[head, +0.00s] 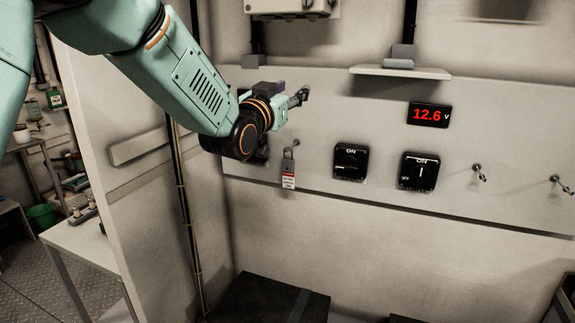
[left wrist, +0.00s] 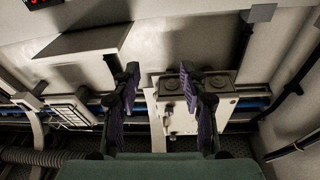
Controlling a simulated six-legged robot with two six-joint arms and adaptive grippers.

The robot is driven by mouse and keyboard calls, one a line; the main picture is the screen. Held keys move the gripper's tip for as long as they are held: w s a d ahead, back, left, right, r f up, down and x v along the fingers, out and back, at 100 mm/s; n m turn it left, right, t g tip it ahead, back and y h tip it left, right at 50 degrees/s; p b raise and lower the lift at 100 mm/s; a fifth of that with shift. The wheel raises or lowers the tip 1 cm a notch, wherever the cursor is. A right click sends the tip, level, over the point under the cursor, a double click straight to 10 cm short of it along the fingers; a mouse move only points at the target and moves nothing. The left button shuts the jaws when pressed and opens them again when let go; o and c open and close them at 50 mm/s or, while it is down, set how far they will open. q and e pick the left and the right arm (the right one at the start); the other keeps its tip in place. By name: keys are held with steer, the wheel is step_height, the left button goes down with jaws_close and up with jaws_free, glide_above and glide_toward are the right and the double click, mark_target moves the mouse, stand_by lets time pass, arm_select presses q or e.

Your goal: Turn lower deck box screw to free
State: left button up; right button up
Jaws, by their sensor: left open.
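My left gripper (head: 290,94) is raised in front of the wall panel in the head view. It is open in the left wrist view (left wrist: 159,74), with its two purple-padded fingers well apart and nothing between them. A pale wall box (head: 285,6) is cut off by the top edge of the head view, above the gripper. A pale box (left wrist: 190,124) with two dark round fittings (left wrist: 172,84) shows beyond the fingers in the left wrist view, apart from them. I cannot tell which part is the lower deck box screw. My right gripper is in neither view.
The wall panel (head: 320,108) carries a padlock with a tag (head: 288,168), two black rotary switches (head: 350,161), a red 12.6 V display (head: 429,114) and two key-like fittings (head: 480,172). A small shelf (head: 400,71) juts out to the right of the gripper. A dark case (head: 265,298) stands below.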

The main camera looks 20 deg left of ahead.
arm_select(q)
step_height(320, 180, down, 16)
steer(key=s+g+b, duration=0.1)
steer(key=g+b, duration=0.1)
steer(key=shift+s+r+n+g+y+b, duration=0.25)
steer(key=shift+s+n+g+y+b, duration=0.05)
steer(key=shift+g, duration=0.1)
steer(key=shift+d, duration=0.1)
steer(key=s+f+n+g+b, duration=0.1)
steer(key=s+f+g+b, duration=0.15)
steer(key=s+f, duration=0.7)
steer(key=s+f+g+y+b, duration=0.15)
steer(key=s+f+g, duration=0.25)
steer(key=f, duration=1)
steer(key=s+f+n+g+h+b, duration=0.1)
steer(key=s+f+g+b, duration=0.2)
steer(key=s+f, duration=0.65)
steer(key=s+f+g+b, duration=0.7)
steer(key=s+f+b, duration=0.1)
steer(key=s+f, duration=1.5)
steer(key=s+y, duration=0.1)
steer(key=s, duration=0.1)
steer(key=shift+s+f+b, duration=0.4)
